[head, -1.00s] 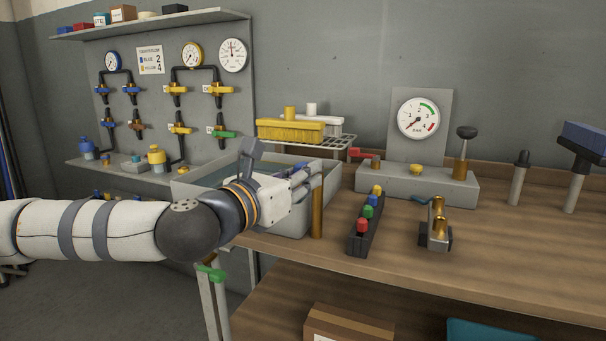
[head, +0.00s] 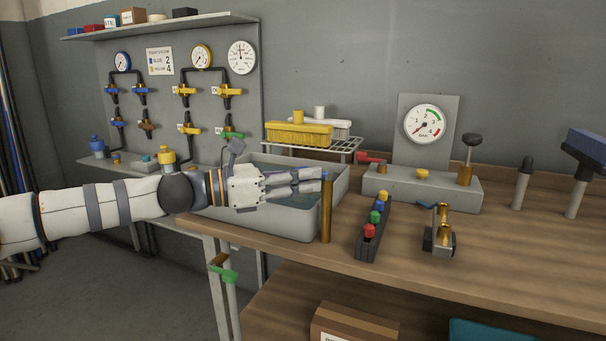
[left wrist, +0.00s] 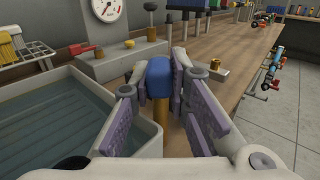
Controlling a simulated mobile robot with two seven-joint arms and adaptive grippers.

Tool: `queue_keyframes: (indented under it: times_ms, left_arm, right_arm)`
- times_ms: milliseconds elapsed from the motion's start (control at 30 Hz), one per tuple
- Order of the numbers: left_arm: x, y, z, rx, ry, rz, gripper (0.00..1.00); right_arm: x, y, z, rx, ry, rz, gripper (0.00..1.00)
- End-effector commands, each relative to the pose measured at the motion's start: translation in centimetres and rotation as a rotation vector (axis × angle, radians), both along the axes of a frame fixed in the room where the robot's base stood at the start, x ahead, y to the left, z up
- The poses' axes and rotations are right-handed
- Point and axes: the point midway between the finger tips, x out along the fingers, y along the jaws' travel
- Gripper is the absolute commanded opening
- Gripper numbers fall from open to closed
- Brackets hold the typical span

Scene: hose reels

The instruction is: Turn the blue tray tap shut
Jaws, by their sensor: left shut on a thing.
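The blue tray tap has a blue handle (left wrist: 159,77) on top of an upright brass post (head: 326,212), beside the right end of the grey tray (head: 340,190). The post's lower part also shows in the left wrist view (left wrist: 160,120). My left gripper (head: 308,182) reaches in level over the tray from the left and is shut on the blue handle. In the left wrist view the handle sits between the two fingers (left wrist: 156,75). In the head view the fingers hide most of the handle. My right gripper is in neither current view.
The tray holds water. A yellow block (head: 298,134) lies on the wire rack behind it. A dark strip with coloured knobs (head: 374,226) and a small brass fitting (head: 442,232) stand right of the post. A gauge stand (head: 424,179) is behind. A green handle (head: 223,273) is below the bench edge.

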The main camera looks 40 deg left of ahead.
Motion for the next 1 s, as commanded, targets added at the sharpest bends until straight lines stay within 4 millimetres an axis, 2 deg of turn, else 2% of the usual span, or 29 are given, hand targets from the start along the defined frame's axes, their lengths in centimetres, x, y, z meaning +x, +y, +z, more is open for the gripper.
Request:
queue_keyframes:
  times_ms: [33, 200, 500, 700, 1000]
  left_arm:
    - [0.2, 0.2, 0.5, 0.004, -0.005, -0.036, 0.00]
    - [0.8, 0.7, -0.1, 0.005, 0.002, -0.192, 0.00]
    - [1.8, 1.2, -0.8, 0.003, 0.007, -0.427, 0.00]
    - [2.1, 1.3, -0.6, 0.002, 0.005, -0.526, 0.00]
    - [2.2, 1.5, -0.3, 0.002, 0.003, -0.597, 0.00]
  right_arm:
    - [0.3, 0.0, 0.4, 0.001, -0.011, 0.000, 0.37]
    - [0.2, 0.0, 0.2, 0.001, -0.005, 0.000, 0.37]
    - [-2.2, 0.0, -2.5, 0.000, 0.072, 0.001, 0.37]
    - [-3.4, 0.0, -4.1, -0.001, 0.110, 0.004, 0.37]
    - [-4.1, 0.0, -5.1, 0.000, 0.132, 0.005, 0.37]
